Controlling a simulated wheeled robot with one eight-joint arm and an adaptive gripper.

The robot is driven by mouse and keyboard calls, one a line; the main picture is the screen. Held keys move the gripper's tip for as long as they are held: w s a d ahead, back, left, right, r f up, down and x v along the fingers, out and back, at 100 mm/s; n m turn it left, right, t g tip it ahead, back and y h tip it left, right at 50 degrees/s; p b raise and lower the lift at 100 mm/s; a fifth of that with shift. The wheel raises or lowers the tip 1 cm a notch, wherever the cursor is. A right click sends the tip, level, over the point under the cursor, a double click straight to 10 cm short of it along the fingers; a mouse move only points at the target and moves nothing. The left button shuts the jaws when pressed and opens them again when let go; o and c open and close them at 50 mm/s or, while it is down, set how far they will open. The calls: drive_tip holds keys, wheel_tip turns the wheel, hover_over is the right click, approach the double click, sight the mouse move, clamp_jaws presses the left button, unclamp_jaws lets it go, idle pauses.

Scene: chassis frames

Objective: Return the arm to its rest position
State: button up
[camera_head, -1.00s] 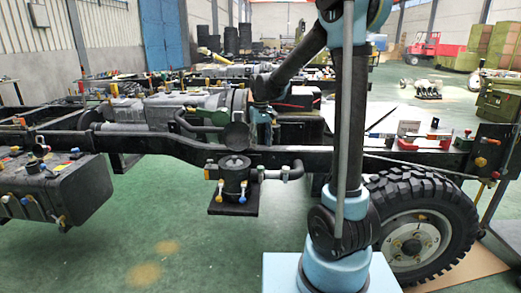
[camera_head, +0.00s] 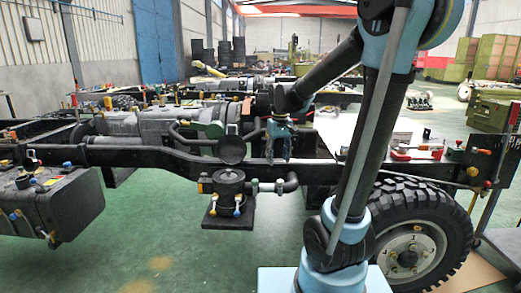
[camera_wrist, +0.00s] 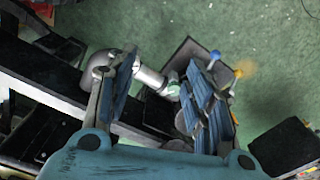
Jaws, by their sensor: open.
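My arm (camera_head: 372,130) rises from its pale blue base and leans to the right. Its forearm bends back down to the left. My gripper (camera_head: 279,155) hangs downward at the dark chassis rail (camera_head: 330,167); whether it touches the rail cannot be told. In the wrist view my gripper (camera_wrist: 163,75) has its two blue-padded fingers spread apart, with nothing held between them. Beyond the fingers lie a grey pipe elbow (camera_wrist: 150,77) and a black plate (camera_wrist: 185,58), partly hidden by the right finger.
A black canister (camera_head: 230,183) on a plate hangs beside the rail. A dark tank (camera_head: 55,203) stands at the left, and a large tyre (camera_head: 420,225) stands right of my base. A grey engine-like block (camera_head: 150,117) lies behind the rail. Green floor (camera_head: 160,235) is free in front.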

drive_tip(key=s+d+f+m, duration=0.1)
drive_tip(key=s+d+f, duration=0.2)
drive_tip(key=s, duration=0.4)
drive_tip(key=s+d+f+m+t, duration=0.1)
drive_tip(key=s+d+f, duration=0.3)
drive_tip(key=s, duration=0.4)
drive_tip(key=s+d+f+m, duration=0.1)
drive_tip(key=s+d+f, duration=0.2)
drive_tip(key=s+d, duration=0.2)
drive_tip(key=s, duration=0.3)
drive_tip(key=shift+s+f+m+t, duration=0.15)
drive_tip(key=shift+f+m+t, duration=0.05)
drive_tip(key=shift+m+t, duration=0.1)
drive_tip(key=shift+w+f, duration=0.2)
drive_tip(key=shift+w, duration=0.3)
drive_tip(key=shift+s+r, duration=0.1)
drive_tip(key=shift+s, duration=0.05)
